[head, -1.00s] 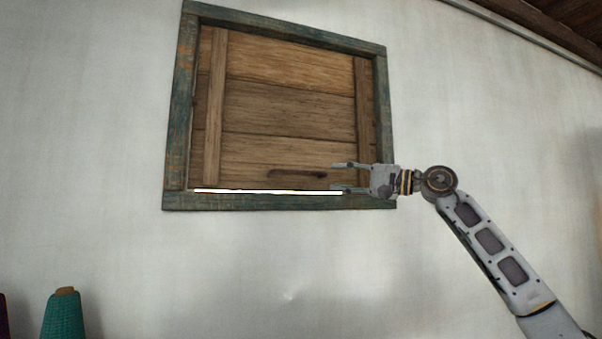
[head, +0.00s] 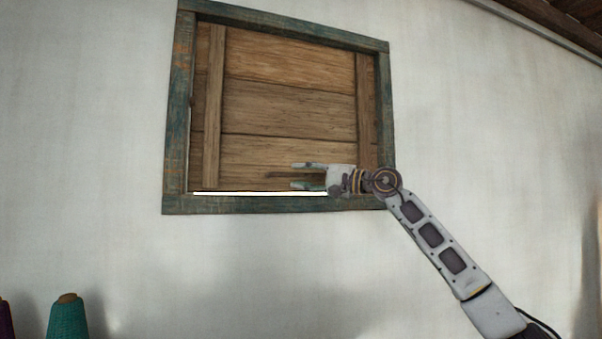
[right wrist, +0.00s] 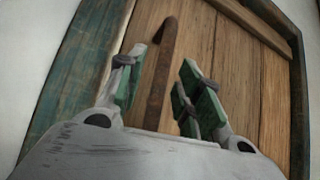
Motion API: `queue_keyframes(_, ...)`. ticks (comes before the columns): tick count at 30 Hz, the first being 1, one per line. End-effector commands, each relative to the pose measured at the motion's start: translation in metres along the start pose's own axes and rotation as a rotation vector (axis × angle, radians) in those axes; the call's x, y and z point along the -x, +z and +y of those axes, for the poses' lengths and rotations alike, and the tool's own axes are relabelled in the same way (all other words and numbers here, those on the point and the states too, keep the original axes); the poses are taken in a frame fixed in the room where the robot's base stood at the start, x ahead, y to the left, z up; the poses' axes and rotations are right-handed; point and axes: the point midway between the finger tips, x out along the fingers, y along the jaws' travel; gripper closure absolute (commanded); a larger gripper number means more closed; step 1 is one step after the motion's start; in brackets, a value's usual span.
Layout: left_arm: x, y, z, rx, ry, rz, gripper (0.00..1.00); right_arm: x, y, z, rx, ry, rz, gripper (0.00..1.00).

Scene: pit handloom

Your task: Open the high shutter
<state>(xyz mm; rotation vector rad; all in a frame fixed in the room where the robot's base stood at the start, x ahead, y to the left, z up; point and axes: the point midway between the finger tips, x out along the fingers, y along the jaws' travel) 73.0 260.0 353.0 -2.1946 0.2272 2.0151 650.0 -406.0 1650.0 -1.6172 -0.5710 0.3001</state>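The wooden plank shutter (head: 285,105) sits in a worn blue-green frame (head: 175,120) high on the wall. A bright gap shows along its bottom edge. A dark rusty bar handle (right wrist: 162,65) lies on the shutter's lower part; in the head view it is mostly hidden by my right gripper. My right gripper (head: 305,175) is open in front of the shutter's lower edge. In the right wrist view, its green-padded fingers (right wrist: 160,90) stand apart on either side of the handle, with space between pads and bar. My left gripper is not in view.
A teal yarn cone (head: 68,317) stands at the lower left, with a dark purple one (head: 5,322) at the picture's edge. The white wall (head: 480,120) around the shutter is clear. Dark ceiling boards (head: 570,15) show at the upper right.

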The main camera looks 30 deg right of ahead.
Motion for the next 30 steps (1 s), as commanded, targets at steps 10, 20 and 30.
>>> queue_keyframes(10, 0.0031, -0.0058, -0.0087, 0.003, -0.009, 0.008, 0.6, -0.0089, -0.0001, 0.0003, 0.001, 0.001, 0.001, 0.65)
queue_keyframes(20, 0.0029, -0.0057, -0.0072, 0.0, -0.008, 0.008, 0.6, -0.0086, -0.0001, 0.0004, 0.001, 0.0, 0.001, 0.89)
queue_keyframes(30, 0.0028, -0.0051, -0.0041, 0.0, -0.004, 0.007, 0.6, -0.0086, 0.0, 0.0006, 0.001, 0.001, 0.001, 1.0)
